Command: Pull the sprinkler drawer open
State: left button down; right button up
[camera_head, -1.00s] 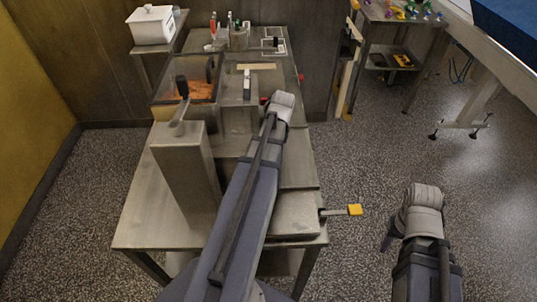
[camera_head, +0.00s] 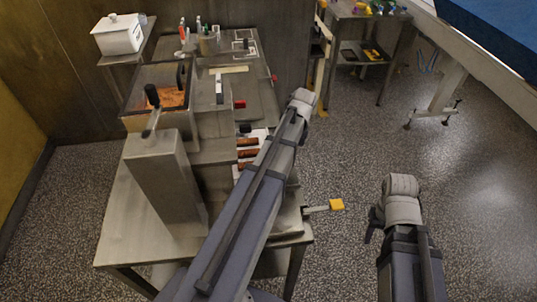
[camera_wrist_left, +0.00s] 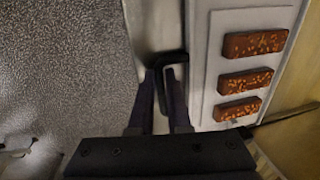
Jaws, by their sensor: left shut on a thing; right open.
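The drawer shows as a pale tray (camera_wrist_left: 206,92) with three brown, speckled bars (camera_wrist_left: 246,80) in the left wrist view. A black handle (camera_wrist_left: 172,57) stands along its left side. My left gripper (camera_wrist_left: 165,78) is shut on this handle. In the head view the bars (camera_head: 247,153) show between the steel machine and my left arm, which hides the rest of the drawer and the left gripper's fingers. My right gripper (camera_head: 374,224) is open and empty over the floor at the lower right, apart from the table.
The steel machine (camera_head: 165,180) with a black-knobbed lever stands left of my left arm. A yellow-tipped bar (camera_head: 336,204) juts from the table's right side. A white box (camera_head: 118,35) stands at the back left.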

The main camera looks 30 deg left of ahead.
pick_arm(q)
jog(key=shift+w+d, duration=0.25)
jog(key=shift+d, duration=0.15)
jog(key=c, duration=0.9)
grip_release()
jog(key=shift+r, duration=0.1)
jog(key=r+p, duration=0.5)
jog(key=w+d+r+p, duration=0.1)
jog(key=r+p, duration=0.1)
jog(key=shift+r+p, duration=0.25)
jog(key=shift+p, duration=0.15)
